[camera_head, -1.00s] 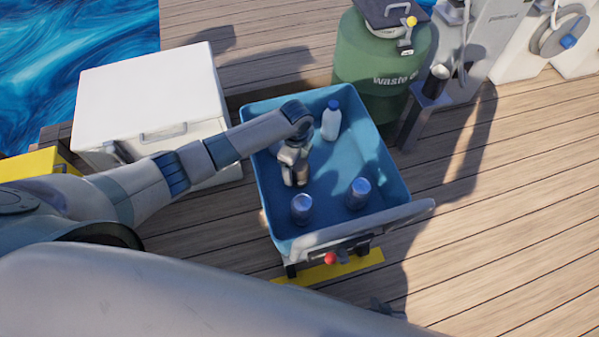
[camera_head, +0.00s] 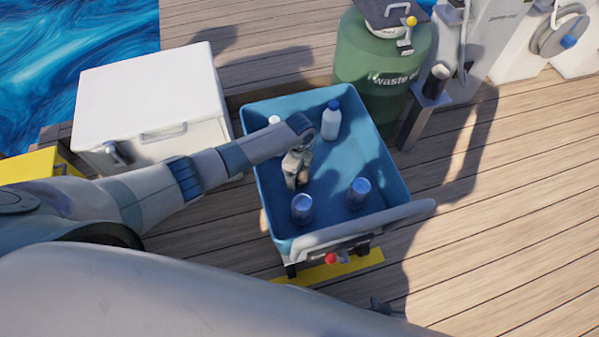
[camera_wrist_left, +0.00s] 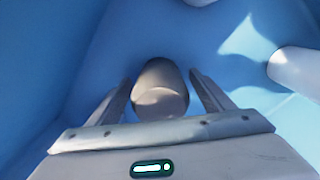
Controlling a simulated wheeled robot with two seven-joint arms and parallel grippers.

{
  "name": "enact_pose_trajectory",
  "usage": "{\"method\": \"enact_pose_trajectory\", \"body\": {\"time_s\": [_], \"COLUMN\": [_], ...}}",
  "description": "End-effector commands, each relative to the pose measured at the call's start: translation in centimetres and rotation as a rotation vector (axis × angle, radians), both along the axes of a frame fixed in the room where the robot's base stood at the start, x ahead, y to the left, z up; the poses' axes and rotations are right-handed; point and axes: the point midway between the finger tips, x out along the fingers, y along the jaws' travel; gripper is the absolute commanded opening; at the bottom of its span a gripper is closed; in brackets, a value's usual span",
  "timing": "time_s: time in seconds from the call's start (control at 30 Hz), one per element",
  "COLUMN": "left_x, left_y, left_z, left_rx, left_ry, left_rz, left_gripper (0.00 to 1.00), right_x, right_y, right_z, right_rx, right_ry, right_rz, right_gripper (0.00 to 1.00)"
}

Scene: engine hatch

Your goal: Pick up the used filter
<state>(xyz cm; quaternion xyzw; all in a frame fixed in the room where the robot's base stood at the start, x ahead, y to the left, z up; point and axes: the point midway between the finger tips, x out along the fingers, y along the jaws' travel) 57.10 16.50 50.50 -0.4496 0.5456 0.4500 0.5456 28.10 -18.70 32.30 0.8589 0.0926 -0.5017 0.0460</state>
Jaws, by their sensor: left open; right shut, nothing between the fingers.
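The used filter (camera_wrist_left: 160,88), a dull brownish cylinder, stands in the blue cart tray. In the left wrist view it lies between the two spread fingers, with gaps at its sides. My left gripper (camera_head: 297,172) is open and points down around it in the tray; it mostly hides the filter in the head view. What looks like my right gripper (camera_head: 386,307) shows as a small dark tip at the bottom edge, beside my large grey arm link, away from the tray and empty.
The blue tray (camera_head: 392,165) also holds two blue-topped canisters (camera_head: 302,209) (camera_head: 359,193) nearer its handle, a white bottle (camera_head: 331,120) at the back, and another partly hidden white one (camera_head: 274,120). A green waste drum (camera_head: 365,60) and a white chest (camera_head: 150,95) stand close by.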

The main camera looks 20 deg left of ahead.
Motion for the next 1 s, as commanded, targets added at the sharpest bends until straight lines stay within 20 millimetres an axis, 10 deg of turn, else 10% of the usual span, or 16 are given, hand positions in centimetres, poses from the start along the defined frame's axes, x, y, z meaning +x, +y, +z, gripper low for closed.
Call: {"method": "enact_pose_trajectory", "body": {"time_s": [0.23, 0.47, 1.0], "left_x": [0.0, 0.0, 0.1], "left_y": [0.0, 0.0, 0.0], "left_z": [0.0, 0.0, 1.7], "left_rx": [0.0, 0.0, -0.002], "left_ry": [0.0, 0.0, -0.003], "left_rz": [0.0, 0.0, 0.0], "left_gripper": [0.74, 0.22, 0.22], "right_x": [0.0, 0.0, 0.1], "right_y": [0.0, 0.0, 0.0], "right_z": [0.0, 0.0, 0.1], "right_rx": [0.0, 0.0, 0.0], "right_ry": [0.0, 0.0, -0.003], "right_rz": [0.0, 0.0, -0.001], "right_gripper": [0.0, 0.0, 0.0]}}
